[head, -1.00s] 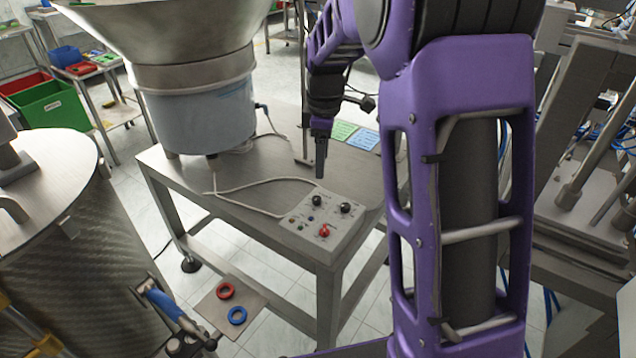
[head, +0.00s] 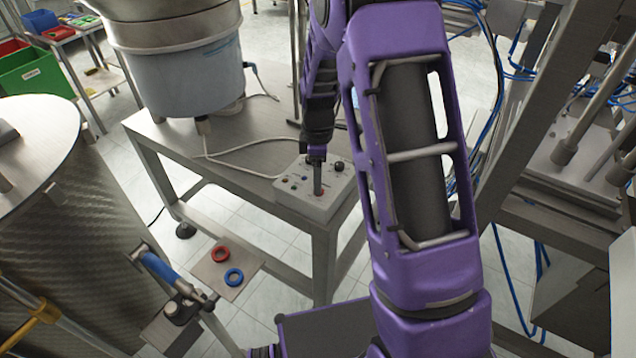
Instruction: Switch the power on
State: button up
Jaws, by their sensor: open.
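A grey control box (head: 300,201) sits on the front right corner of the steel table in the head view. It carries a black knob (head: 339,166) at its back right and several small buttons on its left side. A red switch shows only as a bit of red at the lower end of my gripper (head: 318,190), which hides most of it. My gripper points down over the box, its jaws open and seen edge-on. I cannot tell whether the fingers touch the switch or stand around it.
The feeder bowl on its blue-grey drum (head: 190,78) stands behind left on the steel table (head: 245,160). A white cable (head: 238,172) runs across the tabletop. A large metal drum (head: 75,215) is at left. A plate below holds a red ring (head: 221,254) and a blue ring (head: 234,277).

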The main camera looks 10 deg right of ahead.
jog(key=shift+f, duration=1.15)
grip_shut()
